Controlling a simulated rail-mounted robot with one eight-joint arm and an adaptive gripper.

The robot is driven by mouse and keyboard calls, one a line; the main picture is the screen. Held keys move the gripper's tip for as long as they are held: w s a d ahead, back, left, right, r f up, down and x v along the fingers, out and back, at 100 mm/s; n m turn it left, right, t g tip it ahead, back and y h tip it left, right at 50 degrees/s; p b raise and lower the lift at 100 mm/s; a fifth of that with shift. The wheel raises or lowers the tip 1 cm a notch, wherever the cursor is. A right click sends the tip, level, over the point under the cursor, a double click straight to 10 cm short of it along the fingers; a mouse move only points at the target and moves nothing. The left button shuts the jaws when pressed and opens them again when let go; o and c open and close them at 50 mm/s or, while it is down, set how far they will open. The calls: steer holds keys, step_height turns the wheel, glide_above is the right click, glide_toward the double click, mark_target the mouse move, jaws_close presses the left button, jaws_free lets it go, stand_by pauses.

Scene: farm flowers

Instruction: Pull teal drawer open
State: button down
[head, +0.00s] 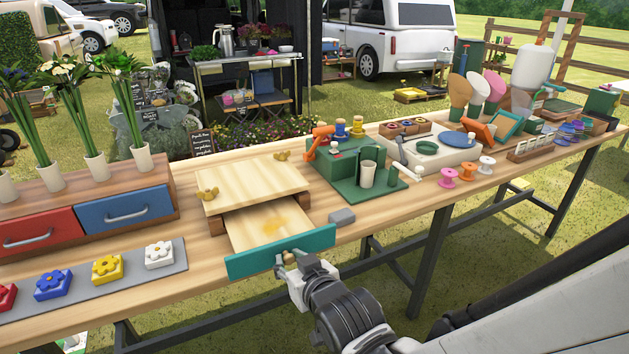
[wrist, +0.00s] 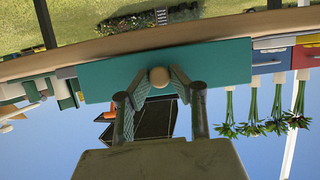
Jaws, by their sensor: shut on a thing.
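The teal drawer (head: 265,260) stands pulled out from under a light wooden board (head: 250,185), and its wooden inside shows behind the teal front. My gripper (head: 292,262) is at the front of the drawer, shut on its round wooden knob. In the wrist view, the fingers of my gripper (wrist: 158,85) stand on both sides of the knob (wrist: 159,77), with the teal front (wrist: 220,65) behind it. The drawer's inside looks empty apart from an orange-yellow patch on its floor.
A grey block (head: 341,216) lies on the table right of the drawer. A green stand (head: 345,180) with cups is behind it. A grey mat (head: 130,275) with several flower blocks lies left, before a red drawer (head: 38,232) and a blue drawer (head: 125,210).

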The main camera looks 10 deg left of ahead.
steer(key=shift+s+d, duration=0.25)
steer(key=shift+s, duration=0.1)
steer(key=c, duration=1.6)
jaws_free()
steer(key=shift+v, duration=6)
steer(key=d+r+m+g+h+p, duration=0.1)
steer(key=d+r+m+h+p, duration=0.1)
steer(key=d, duration=0.6)
steer(key=s+d+r+m+g+h+p, duration=0.1)
steer(key=d+r+m+g+h+p, duration=0.1)
steer(key=d, duration=0.5)
steer(key=s+d+r+m+g+h+p, duration=0.1)
steer(key=d+r+m+h+p, duration=0.1)
steer(key=d+r, duration=0.4)
steer(key=shift+d+h+p, duration=0.6)
steer(key=shift+d+p, duration=0.55)
steer(key=shift+d, duration=0.2)
